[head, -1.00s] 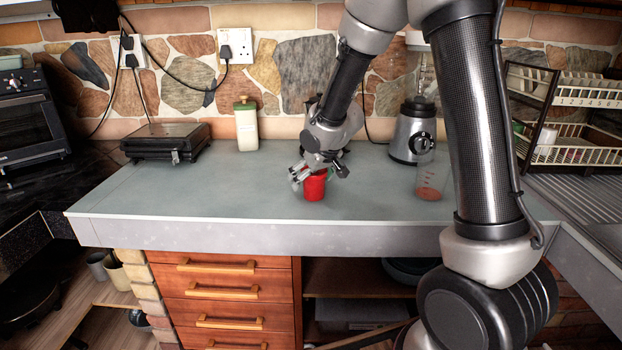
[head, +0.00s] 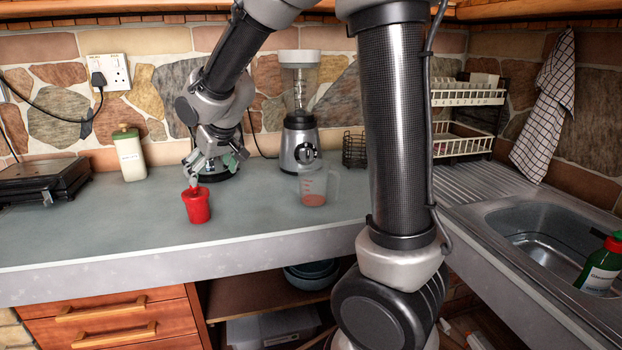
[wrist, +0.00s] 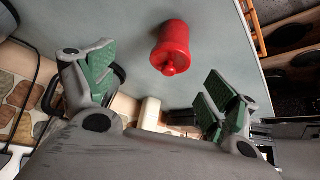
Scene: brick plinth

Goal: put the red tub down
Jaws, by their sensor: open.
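The red tub (head: 196,206) stands upright on the grey-green countertop (head: 110,225), near its front edge. In the wrist view the red tub (wrist: 171,48) lies beyond the fingertips, with a small knob towards me. My gripper (head: 196,172) is just above and behind the tub in the head view. In the wrist view its green-padded fingers (wrist: 155,82) are spread wide with nothing between them. The gripper is apart from the tub in the wrist view.
A clear measuring jug (head: 314,186) and a blender (head: 299,140) stand to the right of the tub. A cream bottle (head: 129,154) and a black grill (head: 40,182) are at the left. A sink (head: 550,235) lies far right. The counter around the tub is clear.

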